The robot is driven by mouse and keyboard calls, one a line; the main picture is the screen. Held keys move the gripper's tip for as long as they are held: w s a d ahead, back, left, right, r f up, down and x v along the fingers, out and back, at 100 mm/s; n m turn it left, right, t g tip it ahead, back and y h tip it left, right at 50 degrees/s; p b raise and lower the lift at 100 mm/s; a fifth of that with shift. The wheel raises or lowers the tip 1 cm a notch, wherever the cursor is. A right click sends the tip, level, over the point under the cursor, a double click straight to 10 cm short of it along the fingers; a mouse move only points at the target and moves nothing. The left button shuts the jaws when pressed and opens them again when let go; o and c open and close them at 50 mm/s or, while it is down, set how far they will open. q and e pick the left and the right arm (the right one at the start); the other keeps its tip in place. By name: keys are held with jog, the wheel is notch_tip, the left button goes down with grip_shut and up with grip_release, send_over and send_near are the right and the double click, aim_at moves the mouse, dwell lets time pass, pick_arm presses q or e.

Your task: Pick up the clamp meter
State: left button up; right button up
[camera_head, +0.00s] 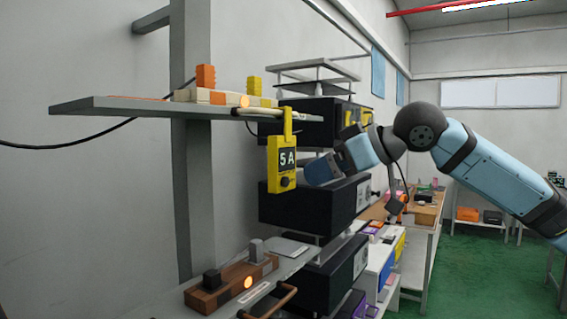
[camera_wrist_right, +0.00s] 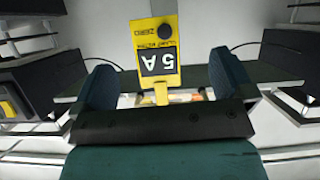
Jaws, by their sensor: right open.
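The clamp meter (camera_head: 281,165) is yellow with a black display reading "5A" and a dark round knob. It hangs upright at the edge of the upper shelf (camera_head: 135,106), its yellow jaw up by a pale cable (camera_head: 254,112). My right gripper (camera_head: 316,170) is just right of the meter in the head view. In the right wrist view the meter (camera_wrist_right: 158,65) appears upside down, between the two open blue fingers of my right gripper (camera_wrist_right: 161,62), with a gap on each side. Contact cannot be seen. My left gripper is not in view.
Orange and yellow blocks (camera_head: 206,77) stand on the upper shelf. Black boxes (camera_head: 310,205) are stacked behind the meter. Below is a brown lever fixture (camera_head: 230,283) with a lit orange lamp. Open green floor (camera_head: 480,265) lies at the right.

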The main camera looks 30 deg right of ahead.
aim_at(287, 170)
jog(key=shift+m+t, duration=0.3)
jog(key=w, duration=0.3)
jog(key=w+a+p, duration=0.1)
jog(key=w, duration=0.1)
jog(key=shift+w+f, duration=0.1)
jog(key=shift+w, duration=0.15)
jog(key=shift+w+a+f+p, duration=0.1)
jog(key=shift+w+a+p, duration=0.2)
jog(key=shift+w, duration=0.1)
jog(key=p+x, duration=0.1)
jog(key=x, duration=0.2)
jog(key=shift+w+a, duration=0.2)
jog(key=shift+w, duration=0.1)
jog(key=shift+w+a+f, duration=0.15)
jog(key=shift+w+f, duration=0.05)
jog(key=shift+w, duration=0.15)
jog(key=shift+s, duration=0.1)
jog(key=shift+c, duration=0.5)
jog(key=c, duration=1)
